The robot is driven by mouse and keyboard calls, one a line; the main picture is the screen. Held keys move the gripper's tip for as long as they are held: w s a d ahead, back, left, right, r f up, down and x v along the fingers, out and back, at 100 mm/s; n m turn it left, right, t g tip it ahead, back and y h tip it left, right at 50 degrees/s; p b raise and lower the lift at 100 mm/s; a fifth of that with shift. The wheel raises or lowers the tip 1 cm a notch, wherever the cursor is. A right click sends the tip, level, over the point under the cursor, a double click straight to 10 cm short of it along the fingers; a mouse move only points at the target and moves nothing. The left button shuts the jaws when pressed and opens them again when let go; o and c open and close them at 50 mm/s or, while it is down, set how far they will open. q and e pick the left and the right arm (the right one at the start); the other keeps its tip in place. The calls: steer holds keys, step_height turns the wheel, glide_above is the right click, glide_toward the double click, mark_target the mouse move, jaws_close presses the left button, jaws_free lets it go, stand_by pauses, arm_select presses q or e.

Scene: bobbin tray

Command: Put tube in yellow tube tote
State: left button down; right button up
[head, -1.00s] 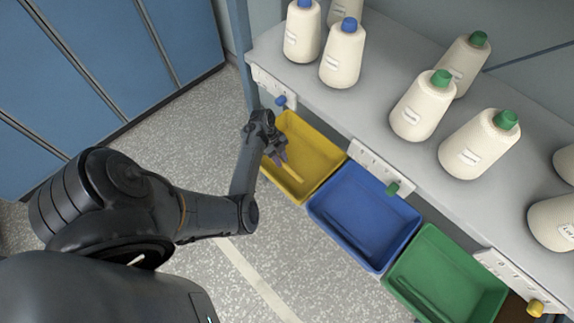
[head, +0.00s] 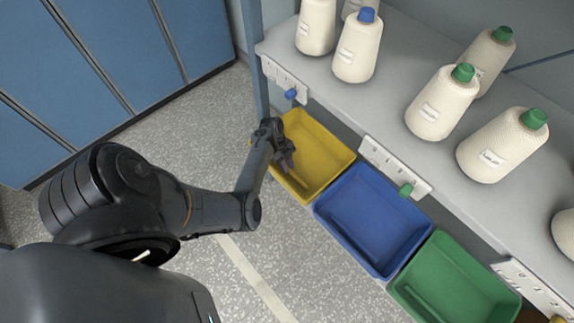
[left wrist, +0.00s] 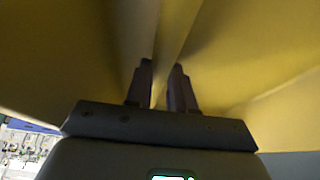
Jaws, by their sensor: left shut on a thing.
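The yellow tube tote (head: 322,158) sits under the shelf edge, to the left of the blue tote. My left gripper (head: 287,163) points down over the left part of the yellow tote. In the left wrist view the left gripper (left wrist: 160,85) is shut on a thin yellow tube (left wrist: 171,42), which runs up between the fingers. The yellow tote walls (left wrist: 70,55) fill most of that view, and the tube nearly blends with them. In the head view I cannot make out the tube. My right gripper is not in view.
A blue tote (head: 375,220) and a green tote (head: 455,285) stand in a row to the right. The shelf (head: 400,85) above carries several cream yarn cones with blue or green tips. Blue lockers (head: 80,75) stand at the left, with speckled floor between.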

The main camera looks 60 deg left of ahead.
arm_select(q)
steer(key=shift+f, duration=0.2)
steer(key=c, duration=1)
jaws_free()
steer(key=shift+r, duration=0.1)
steer(key=shift+r, duration=0.2)
steer(key=p+v, duration=0.5)
steer(key=v, duration=0.6)
steer(key=shift+a+r, duration=0.15)
steer(key=shift+r, duration=0.25)
steer(key=shift+s, duration=0.1)
